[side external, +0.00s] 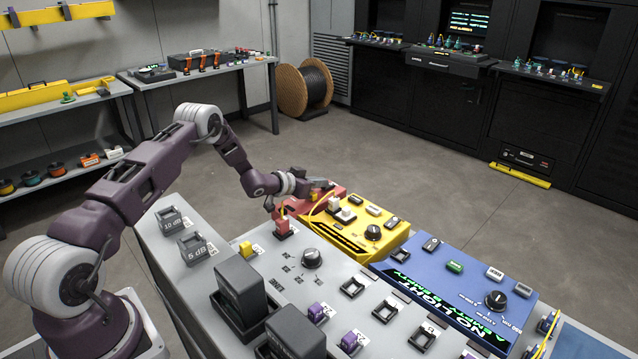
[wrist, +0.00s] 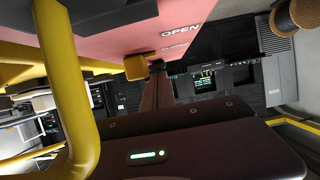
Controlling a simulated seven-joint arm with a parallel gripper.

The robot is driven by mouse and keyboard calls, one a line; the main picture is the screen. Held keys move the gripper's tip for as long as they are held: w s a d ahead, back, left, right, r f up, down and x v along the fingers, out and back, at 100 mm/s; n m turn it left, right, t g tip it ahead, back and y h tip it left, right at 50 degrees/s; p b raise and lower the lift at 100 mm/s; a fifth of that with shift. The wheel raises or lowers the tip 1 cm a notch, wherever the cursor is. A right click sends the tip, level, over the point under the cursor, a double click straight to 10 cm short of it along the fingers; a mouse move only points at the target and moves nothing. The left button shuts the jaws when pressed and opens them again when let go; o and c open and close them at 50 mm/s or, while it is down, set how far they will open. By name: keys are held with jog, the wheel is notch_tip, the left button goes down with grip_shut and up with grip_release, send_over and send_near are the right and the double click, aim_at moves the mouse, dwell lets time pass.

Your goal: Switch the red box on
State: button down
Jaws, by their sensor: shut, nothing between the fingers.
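The red box (side external: 297,206) sits at the far end of the grey console, left of the yellow box, and my wrist covers much of it in the side view. In the wrist view its pinkish-red face (wrist: 115,28) fills the top and carries the word OPEN and a second line too small to read. A small yellow knob-like part (wrist: 140,66) sits at the lower edge of that face. My gripper (wrist: 156,68) is shut and empty, its dark fingertips close beside this yellow part; I cannot tell whether they touch. In the side view my gripper (side external: 318,184) is over the red box.
A yellow box (side external: 395,232) with a black knob stands right of the red one, and a blue box (side external: 460,262) beyond it. A thick yellow loop (wrist: 68,85) crosses the left of the wrist view, close to my gripper. A red block (side external: 283,227) stands on the console nearby.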

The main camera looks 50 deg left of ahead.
jog(key=shift+s+f, duration=0.1)
jog(key=shift+f, duration=0.25)
jog(key=shift+r, duration=0.1)
jog(key=shift+r, duration=0.75)
jog(key=shift+r, duration=0.25)
jog(key=r, duration=0.3)
jog(key=shift+s+r, duration=0.1)
jog(key=shift+s, duration=0.15)
jog(key=s, duration=0.3)
jog(key=s+r, duration=0.1)
jog(key=s, duration=0.6)
jog(key=shift+r, duration=0.15)
